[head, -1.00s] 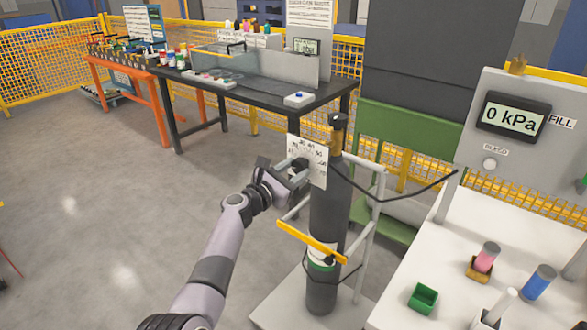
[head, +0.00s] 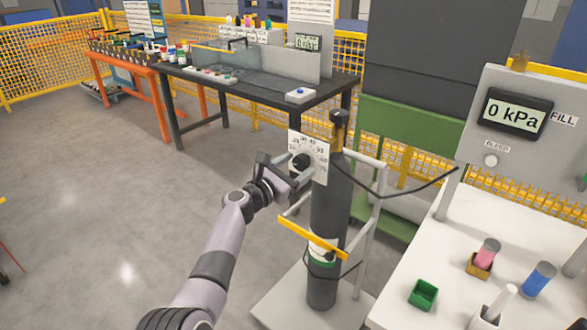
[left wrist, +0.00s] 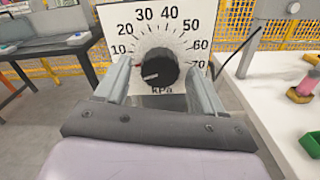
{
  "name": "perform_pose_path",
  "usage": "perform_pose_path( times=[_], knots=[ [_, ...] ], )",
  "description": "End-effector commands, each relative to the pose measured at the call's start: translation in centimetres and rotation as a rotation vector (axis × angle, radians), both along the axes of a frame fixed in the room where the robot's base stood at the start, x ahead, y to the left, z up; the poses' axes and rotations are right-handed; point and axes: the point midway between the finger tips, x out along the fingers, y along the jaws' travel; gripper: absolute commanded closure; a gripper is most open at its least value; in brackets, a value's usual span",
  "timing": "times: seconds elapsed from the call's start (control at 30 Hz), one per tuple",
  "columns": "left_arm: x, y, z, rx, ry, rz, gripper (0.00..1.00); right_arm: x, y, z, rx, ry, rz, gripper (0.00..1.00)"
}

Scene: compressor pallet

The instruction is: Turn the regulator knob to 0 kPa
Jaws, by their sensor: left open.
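The black regulator knob (left wrist: 157,68) sits in the middle of a white dial plate (left wrist: 143,20), marked in kPa, with 10 to 70 readable. In the head view the knob (head: 300,161) and dial plate (head: 318,165) are on a dark gas cylinder (head: 328,205). My left gripper (head: 285,172) is open in front of the dial. In the left wrist view its fingers (left wrist: 158,78) stand either side of the knob, with visible gaps. My right gripper is not in view.
A digital display (head: 515,113) on the right panel reads 0 kPa. The cylinder stands on a cart with a yellow bar (head: 312,238). A black hose (head: 400,194) runs right from the regulator. A white bench (head: 450,260) is at right; open floor lies left.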

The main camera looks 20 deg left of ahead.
Motion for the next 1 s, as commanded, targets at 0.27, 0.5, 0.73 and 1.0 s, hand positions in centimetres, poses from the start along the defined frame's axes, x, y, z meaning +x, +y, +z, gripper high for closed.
perform_pose_path(
  times=[0.27, 0.5, 0.73, 1.0],
  knots=[
    [-1.2, 0.5, -0.1, 0.003, -0.001, 0.001, 0.31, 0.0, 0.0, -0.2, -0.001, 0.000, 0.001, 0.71],
    [-3.6, 1.3, -0.1, 0.001, 0.000, 0.001, 0.31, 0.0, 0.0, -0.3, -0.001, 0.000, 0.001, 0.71],
    [-5.8, 2.1, -0.1, 0.000, 0.001, 0.001, 0.31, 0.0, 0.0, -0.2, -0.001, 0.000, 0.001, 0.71],
    [-6.7, 2.4, -0.1, -0.001, 0.002, -0.001, 0.31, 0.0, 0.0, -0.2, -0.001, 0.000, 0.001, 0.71]
  ],
)
